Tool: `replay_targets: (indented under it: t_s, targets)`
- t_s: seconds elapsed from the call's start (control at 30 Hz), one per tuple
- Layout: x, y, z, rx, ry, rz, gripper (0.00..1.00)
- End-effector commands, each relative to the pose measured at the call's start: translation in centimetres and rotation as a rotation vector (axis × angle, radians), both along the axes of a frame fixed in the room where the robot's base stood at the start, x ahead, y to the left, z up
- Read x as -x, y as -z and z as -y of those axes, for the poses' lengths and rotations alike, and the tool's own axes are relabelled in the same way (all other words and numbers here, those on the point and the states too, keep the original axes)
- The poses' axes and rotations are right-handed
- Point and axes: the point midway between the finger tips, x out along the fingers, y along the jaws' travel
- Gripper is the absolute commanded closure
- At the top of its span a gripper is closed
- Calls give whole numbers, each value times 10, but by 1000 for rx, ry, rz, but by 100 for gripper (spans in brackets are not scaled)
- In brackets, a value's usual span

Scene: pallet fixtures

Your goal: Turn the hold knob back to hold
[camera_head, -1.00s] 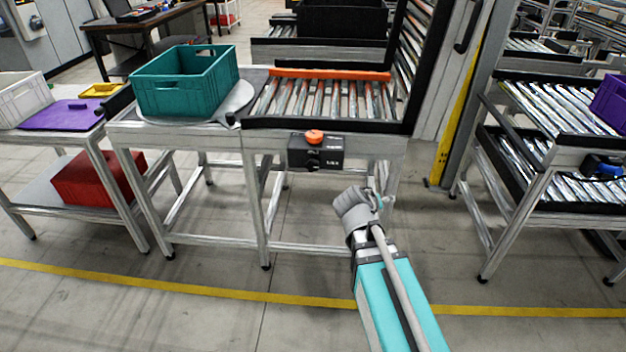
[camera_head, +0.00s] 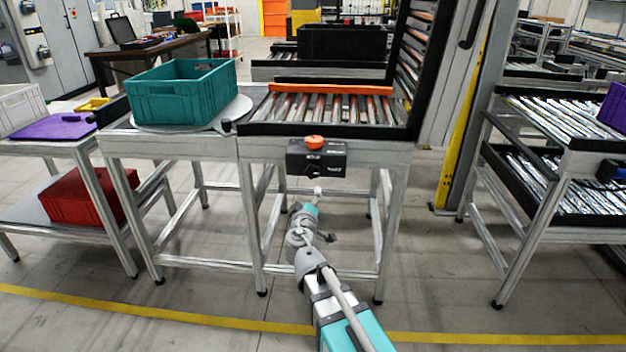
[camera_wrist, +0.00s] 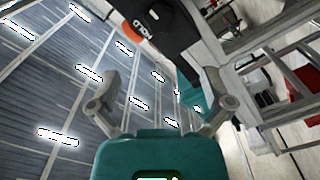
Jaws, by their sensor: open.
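A black control box (camera_head: 316,158) is fixed to the front of the roller station. An orange button (camera_head: 314,142) sits on its top. A small dark knob (camera_head: 312,173) seems to be at its lower front, but its setting is too small to read. My gripper (camera_head: 318,191) is just below the box, apart from it. In the wrist view my gripper (camera_wrist: 160,97) has its fingers spread with nothing between them. The box (camera_wrist: 180,38) and orange button (camera_wrist: 135,31) show beyond the fingers at the top.
A roller conveyor (camera_head: 325,108) with an orange bar lies above the box. A teal crate (camera_head: 182,97) stands on a round plate to the left. Table legs (camera_head: 252,215) flank my arm. A yellow post (camera_head: 452,150) stands to the right. The floor in front is clear.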

Motion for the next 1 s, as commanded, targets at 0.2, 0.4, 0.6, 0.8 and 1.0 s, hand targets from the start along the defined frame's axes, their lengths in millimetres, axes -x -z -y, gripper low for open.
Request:
replay_targets:
  t_s: [0.2,0.4,0.6,0.8,1.0]
  targets:
    - [0,-1,0,0,0,0,0]
    - [-3,-1,0,-1,2,-1,0]
    - [-16,0,0,-1,2,-1,0]
    - [-42,0,1,-1,3,-1,0]
    - [-73,0,1,-1,3,-1,0]
